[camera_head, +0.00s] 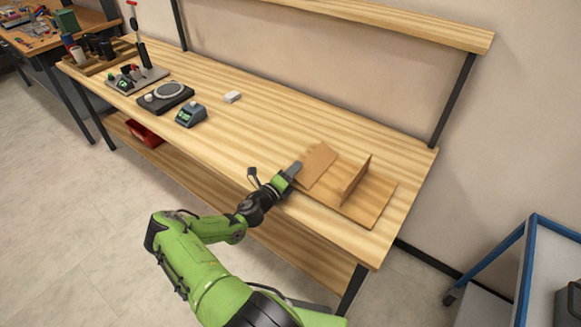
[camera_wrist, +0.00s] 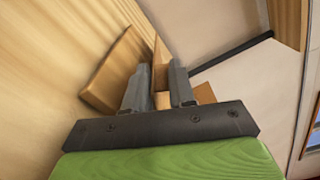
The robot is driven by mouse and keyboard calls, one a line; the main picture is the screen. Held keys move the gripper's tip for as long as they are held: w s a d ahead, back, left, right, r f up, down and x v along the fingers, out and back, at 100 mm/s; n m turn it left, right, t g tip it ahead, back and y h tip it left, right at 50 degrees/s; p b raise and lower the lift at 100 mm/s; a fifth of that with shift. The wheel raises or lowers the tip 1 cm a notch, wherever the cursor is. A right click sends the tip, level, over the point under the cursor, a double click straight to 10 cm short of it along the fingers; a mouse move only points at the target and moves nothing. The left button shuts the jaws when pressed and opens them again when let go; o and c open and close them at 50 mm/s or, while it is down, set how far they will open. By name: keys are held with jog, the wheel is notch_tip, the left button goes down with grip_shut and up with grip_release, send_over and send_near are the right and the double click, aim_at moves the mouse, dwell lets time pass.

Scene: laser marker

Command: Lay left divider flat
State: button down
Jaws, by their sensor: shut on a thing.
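The left divider (camera_head: 317,165) is a thin tan panel at the left end of a wooden base board (camera_head: 372,207) on the bench. It looks leaned well over to the left, not upright; whether it touches the board along its face I cannot tell. The right divider (camera_head: 355,180) stands upright on the board. My gripper (camera_head: 295,168) is at the left divider's left edge, low over the bench. In the wrist view its two grey fingers (camera_wrist: 159,88) are shut on a tan panel, taken to be the left divider (camera_wrist: 160,52). The fingers hide part of it.
The workbench (camera_head: 240,130) is clear between the board and a small white block (camera_head: 232,97). A scale (camera_head: 166,96), a small device with a display (camera_head: 190,115) and tools stand at the left. An upper shelf (camera_head: 400,18) runs along the back. A blue cart (camera_head: 530,265) stands at right.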

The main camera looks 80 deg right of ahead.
dwell(0.5)
jog(key=c, duration=1.1)
grip_release()
jog(key=shift+o, duration=0.2)
jog(key=p+v, duration=0.1)
jog(key=v, duration=1.4)
jog(key=shift+w+a, duration=0.2)
jog(key=shift+a, duration=0.15)
